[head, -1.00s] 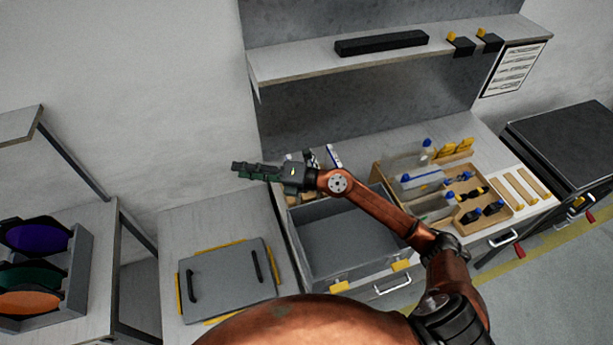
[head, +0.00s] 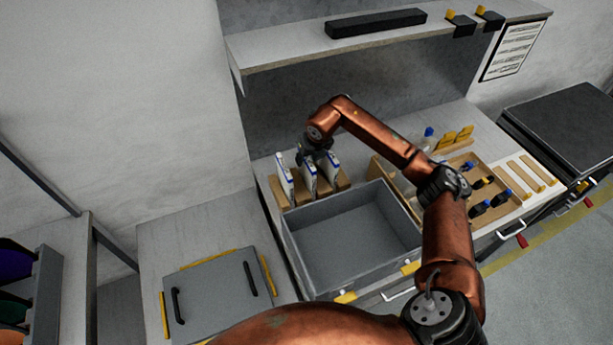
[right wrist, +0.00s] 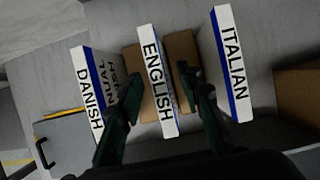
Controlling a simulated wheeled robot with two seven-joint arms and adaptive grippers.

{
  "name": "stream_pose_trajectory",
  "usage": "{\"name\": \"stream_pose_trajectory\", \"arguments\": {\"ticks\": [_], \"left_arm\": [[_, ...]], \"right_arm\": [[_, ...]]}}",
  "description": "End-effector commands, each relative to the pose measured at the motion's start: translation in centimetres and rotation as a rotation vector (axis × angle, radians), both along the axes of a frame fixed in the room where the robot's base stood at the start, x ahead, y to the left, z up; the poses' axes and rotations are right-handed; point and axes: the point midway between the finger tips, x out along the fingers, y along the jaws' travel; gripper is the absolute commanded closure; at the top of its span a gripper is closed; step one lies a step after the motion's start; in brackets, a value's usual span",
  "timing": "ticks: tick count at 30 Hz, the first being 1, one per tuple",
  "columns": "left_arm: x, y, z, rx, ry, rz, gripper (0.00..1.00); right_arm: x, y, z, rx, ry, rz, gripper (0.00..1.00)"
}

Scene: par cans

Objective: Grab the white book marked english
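The white book marked ENGLISH (right wrist: 157,75) stands upright in a wooden holder (right wrist: 184,48), between a book marked DANISH (right wrist: 88,92) and one marked ITALIAN (right wrist: 231,62). In the right wrist view my right gripper (right wrist: 160,85) is open, one finger on each side of the English book, in the gaps beside the neighbouring books. I cannot tell whether the fingers touch it. In the head view the English book (head: 309,176) is the middle one, and my right gripper (head: 308,155) is above it, partly hidden by my arm. My left gripper is not in view.
A grey open bin (head: 355,240) stands in front of the books and looks empty. A wooden rack (head: 480,190) with bottles is to the right. A shelf (head: 380,40) hangs above the bench. A grey lidded panel (head: 215,290) with black handles lies at lower left.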

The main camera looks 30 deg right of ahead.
Motion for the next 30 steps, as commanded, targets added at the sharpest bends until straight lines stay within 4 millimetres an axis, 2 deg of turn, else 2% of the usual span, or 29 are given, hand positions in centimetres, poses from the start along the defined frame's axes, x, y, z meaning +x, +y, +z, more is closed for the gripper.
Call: {"name": "stream_pose_trajectory", "arguments": {"ticks": [14,30], "left_arm": [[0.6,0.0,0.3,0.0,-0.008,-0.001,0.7],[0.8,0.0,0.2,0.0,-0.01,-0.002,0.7]], "right_arm": [[2.3,0.0,-5.3,0.001,0.001,-0.003,0.67],[2.5,-0.1,-5.7,0.0,0.0,-0.003,0.67]]}}
